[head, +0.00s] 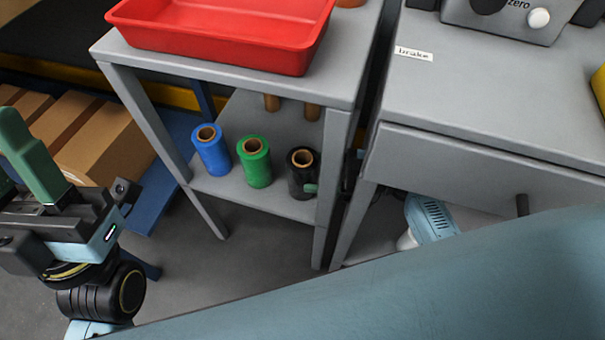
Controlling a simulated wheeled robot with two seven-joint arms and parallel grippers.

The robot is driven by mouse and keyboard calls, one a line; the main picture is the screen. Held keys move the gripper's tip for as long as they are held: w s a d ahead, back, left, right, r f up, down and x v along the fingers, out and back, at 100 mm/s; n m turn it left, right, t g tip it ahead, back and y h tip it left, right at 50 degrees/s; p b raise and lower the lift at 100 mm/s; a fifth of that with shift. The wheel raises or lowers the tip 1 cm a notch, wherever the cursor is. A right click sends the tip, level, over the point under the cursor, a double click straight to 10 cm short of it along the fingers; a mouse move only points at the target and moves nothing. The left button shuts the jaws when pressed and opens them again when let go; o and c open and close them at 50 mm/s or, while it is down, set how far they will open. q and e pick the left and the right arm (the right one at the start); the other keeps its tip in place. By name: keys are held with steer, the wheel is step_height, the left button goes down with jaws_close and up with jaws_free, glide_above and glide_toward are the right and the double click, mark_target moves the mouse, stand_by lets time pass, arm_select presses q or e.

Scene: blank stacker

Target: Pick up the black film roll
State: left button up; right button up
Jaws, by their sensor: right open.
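The black film roll (301,182) stands upright on the lower shelf of a grey table, with a brown core at its top and a small green patch on its side. It is the rightmost of three rolls at the shelf's front, beside the green roll (256,167) and the blue roll (210,153). My right gripper (18,150) is at the left edge, with green fingers pointing up, partly cut off by the frame. It is open, well left of the rolls and apart from them. My left gripper is not in view.
A red tray (215,46) sits on the table top (345,60) above the shelf (278,204). Table legs flank the rolls. More brown cores show behind. Cardboard boxes (105,145) lie at left. A grey cabinet (480,95) stands at right. My arm covers the bottom right.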

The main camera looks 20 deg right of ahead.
steer(key=shift+x, duration=1.1)
steer(key=c, duration=0.7)
steer(key=shift+c, duration=0.9)
steer(key=shift+r, duration=0.15)
